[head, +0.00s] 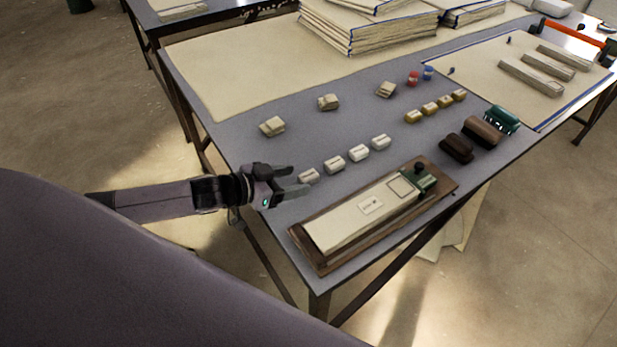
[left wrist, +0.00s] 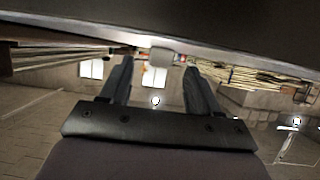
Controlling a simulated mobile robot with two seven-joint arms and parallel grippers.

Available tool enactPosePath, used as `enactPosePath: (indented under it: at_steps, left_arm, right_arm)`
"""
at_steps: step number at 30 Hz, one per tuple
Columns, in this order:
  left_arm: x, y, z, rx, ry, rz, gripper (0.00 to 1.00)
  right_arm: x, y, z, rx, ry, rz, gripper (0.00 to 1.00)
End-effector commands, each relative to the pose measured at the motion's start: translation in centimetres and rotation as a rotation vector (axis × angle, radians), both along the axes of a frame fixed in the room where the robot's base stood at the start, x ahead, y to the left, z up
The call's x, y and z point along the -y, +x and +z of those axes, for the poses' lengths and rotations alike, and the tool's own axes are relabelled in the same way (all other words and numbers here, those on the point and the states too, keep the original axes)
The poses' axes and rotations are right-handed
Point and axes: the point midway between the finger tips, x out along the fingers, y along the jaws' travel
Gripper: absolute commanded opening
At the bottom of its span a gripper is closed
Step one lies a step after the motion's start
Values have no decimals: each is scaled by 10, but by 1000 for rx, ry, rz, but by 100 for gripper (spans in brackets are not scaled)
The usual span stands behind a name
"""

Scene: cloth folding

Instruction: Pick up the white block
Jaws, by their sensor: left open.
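Several white blocks stand in a slanting row on the grey table (head: 235,128) in the head view. The nearest white block (head: 309,176) is at the row's left end, and another white block (head: 334,165) is just beyond it. My left gripper (head: 299,178) is open, at the table's left edge, with its fingertips right by the nearest block. In the left wrist view a white block (left wrist: 162,57) shows between the tips of the two fingers (left wrist: 159,66), and nothing is gripped. I cannot tell whether the fingertips touch it. My right gripper is not in view.
A long box on a brown wooden board (head: 300,250) lies near the front edge. Small beige blocks (head: 272,126) lie behind the row. Yellow blocks (head: 430,109), dark brushes (head: 457,147) and stacked boards (head: 350,35) are farther off. Bare table surrounds the white row.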

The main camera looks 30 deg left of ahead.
Motion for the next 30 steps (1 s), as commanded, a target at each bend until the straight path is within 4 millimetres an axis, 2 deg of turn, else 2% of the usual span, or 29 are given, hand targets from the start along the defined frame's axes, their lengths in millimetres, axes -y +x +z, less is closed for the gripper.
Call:
enactPosePath:
  at_steps: [6,15,17,18,21,30]
  left_arm:
    - [10,17,-8,1,-1,0,62]
    - [11,18,-9,0,0,0,62]
    - [11,18,-9,0,0,0,45]
    - [11,18,-9,0,0,0,32]
    - [11,18,-9,0,0,0,2]
    - [11,18,-8,1,0,0,2]
  right_arm:
    - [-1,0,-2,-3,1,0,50]
    - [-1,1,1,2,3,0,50]
    - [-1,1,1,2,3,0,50]
    - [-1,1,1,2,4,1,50]
    - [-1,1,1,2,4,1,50]
    - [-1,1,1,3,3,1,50]
